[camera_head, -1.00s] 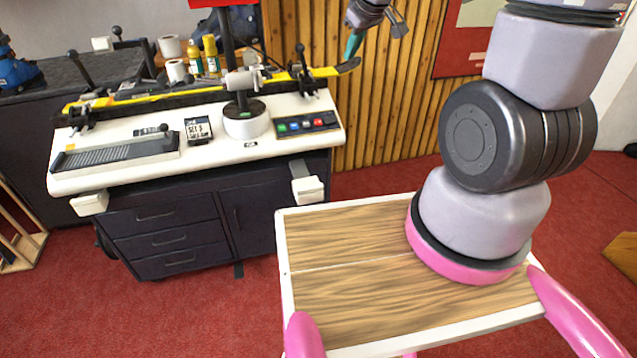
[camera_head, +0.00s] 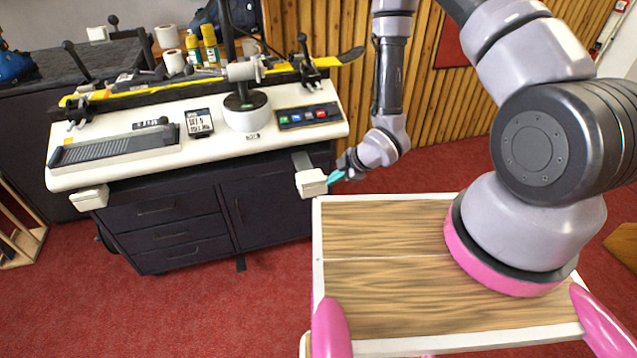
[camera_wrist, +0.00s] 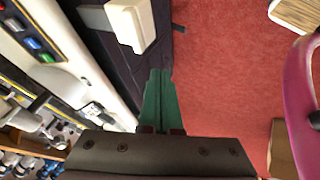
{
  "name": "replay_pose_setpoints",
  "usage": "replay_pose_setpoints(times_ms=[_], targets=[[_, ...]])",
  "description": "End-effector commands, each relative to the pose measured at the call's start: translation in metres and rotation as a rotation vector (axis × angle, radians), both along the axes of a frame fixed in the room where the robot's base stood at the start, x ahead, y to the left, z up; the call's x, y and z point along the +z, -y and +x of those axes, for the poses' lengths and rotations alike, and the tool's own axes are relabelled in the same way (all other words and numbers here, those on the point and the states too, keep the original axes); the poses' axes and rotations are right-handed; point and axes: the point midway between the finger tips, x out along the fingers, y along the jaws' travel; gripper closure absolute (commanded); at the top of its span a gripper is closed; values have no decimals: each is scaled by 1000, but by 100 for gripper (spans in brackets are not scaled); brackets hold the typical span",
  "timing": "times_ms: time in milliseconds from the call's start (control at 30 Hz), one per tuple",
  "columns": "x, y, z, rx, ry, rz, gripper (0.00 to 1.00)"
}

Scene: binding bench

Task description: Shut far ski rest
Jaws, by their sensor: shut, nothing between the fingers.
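Two white ski rests stick out from the front of the workbench. The right one (camera_head: 311,182) is a white block on a grey slide bar, drawn out from the bench front; it also shows at the top of the wrist view (camera_wrist: 132,25). The left one (camera_head: 89,197) sits at the bench's other end. My gripper (camera_head: 336,176) is shut and empty, its teal fingers just right of the right rest's block. In the wrist view the fingertips (camera_wrist: 160,72) point toward the block with a small gap.
Dark drawers (camera_head: 165,232) stand below. Red carpet (camera_head: 160,310) is clear in front. A wooden wall (camera_head: 450,110) stands behind my arm.

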Motion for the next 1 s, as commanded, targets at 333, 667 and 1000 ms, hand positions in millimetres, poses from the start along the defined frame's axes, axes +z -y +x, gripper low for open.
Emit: replay_pose_setpoints(times_ms=[333, 667, 1000], targets=[[-35, -22, 11, 12, 3, 3, 100], [-83, -53, 41, 8, 6, 4, 100], [-82, -61, 70, 8, 2, 2, 100]])
